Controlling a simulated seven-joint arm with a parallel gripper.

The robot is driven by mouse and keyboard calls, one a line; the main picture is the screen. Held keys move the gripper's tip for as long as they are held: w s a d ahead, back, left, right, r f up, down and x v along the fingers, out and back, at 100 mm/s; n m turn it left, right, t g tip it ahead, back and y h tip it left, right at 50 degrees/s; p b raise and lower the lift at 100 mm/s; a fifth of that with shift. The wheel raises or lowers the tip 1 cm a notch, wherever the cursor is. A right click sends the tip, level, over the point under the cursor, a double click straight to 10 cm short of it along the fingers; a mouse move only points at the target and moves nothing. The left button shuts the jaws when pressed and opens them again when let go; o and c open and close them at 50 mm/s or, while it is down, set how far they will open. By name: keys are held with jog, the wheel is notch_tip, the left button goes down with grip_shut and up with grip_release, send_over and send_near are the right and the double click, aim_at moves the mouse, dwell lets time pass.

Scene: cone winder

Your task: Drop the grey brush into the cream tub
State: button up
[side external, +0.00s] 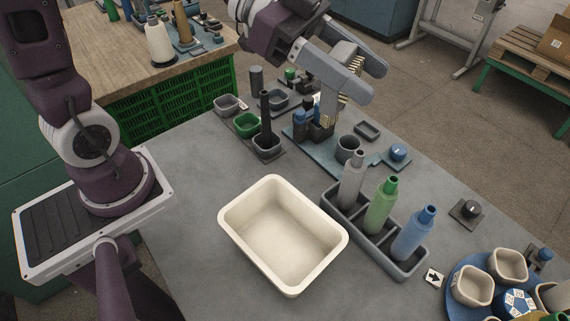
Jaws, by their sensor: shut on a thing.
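The cream tub (282,238) stands on the grey table in the middle of the side external view, and it is empty. My gripper (345,80) is high above the back of the table, behind and to the right of the tub and clear of it. It is shut on the grey brush (346,56), whose tan bristles show between and below the grey fingers. The fingers hide much of the brush, and its exact tilt is hard to tell.
A grey rack (377,236) with a grey, a green and a blue bottle stands right beside the tub. Behind it are a blue-grey tool board (322,152) and small cups. A blue plate (462,309) with cream cups is at the lower right. Table left of the tub is clear.

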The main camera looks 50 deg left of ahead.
jog(key=s+f+m+g+h, duration=0.15)
jog(key=s+m+g, duration=0.35)
jog(key=s, duration=0.5)
notch_tip(320, 180, down, 28)
jog(key=shift+w+d+f, duration=0.2)
jog(key=shift+w+d, duration=0.05)
jog(key=shift+d, duration=0.2)
jog(key=shift+y, duration=0.25)
jog(key=o, duration=1.4)
jog(key=v, duration=0.7)
jog(key=shift+a, duration=0.1)
jog(key=shift+w, duration=0.1)
